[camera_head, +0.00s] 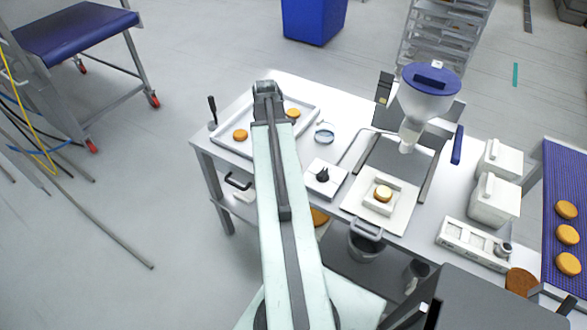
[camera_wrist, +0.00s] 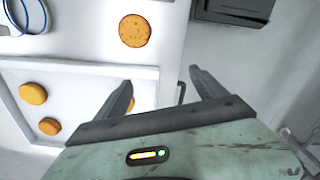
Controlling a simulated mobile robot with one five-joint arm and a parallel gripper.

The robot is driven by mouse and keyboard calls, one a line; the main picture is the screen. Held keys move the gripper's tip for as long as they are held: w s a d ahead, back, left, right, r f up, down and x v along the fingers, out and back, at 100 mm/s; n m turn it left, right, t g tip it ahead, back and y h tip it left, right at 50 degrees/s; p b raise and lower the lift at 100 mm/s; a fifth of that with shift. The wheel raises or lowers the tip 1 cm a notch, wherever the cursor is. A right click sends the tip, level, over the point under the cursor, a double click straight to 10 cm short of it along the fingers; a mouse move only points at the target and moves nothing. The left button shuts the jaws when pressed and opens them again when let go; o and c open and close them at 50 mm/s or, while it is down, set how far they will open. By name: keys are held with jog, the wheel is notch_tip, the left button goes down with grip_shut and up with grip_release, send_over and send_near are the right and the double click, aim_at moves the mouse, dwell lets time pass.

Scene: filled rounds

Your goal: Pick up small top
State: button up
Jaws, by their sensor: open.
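Small round golden tops lie in a shallow white tray. Two of them show in the head view, one at the left (camera_head: 241,134) and one at the right (camera_head: 293,113). In the wrist view two small tops (camera_wrist: 33,93) lie at the left, and a third (camera_wrist: 131,104) is partly hidden behind a finger. A larger-looking golden round (camera_wrist: 135,31) lies outside the tray in the wrist view. My gripper (camera_wrist: 162,75) is open, with nothing between its fingers, above the tray's edge. In the head view my arm's end (camera_head: 267,88) hides the fingers.
The tray (camera_head: 222,141) is on a white table. A blue-handled ring (camera_head: 324,135), a small white device (camera_head: 324,180) and a funnel machine (camera_head: 428,95) stand right of it. A blue conveyor (camera_head: 563,185) carries several rounds.

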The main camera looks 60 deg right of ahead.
jog(key=shift+n, duration=0.3)
jog(key=s+d, duration=0.5)
jog(key=shift+s+d, duration=0.1)
jog(key=shift+s, duration=0.3)
jog(key=f+b, duration=0.8)
jog(key=shift+w+f, duration=0.15)
jog(key=shift+w, duration=0.05)
jog(key=shift+r, duration=0.2)
jog(key=c, duration=1)
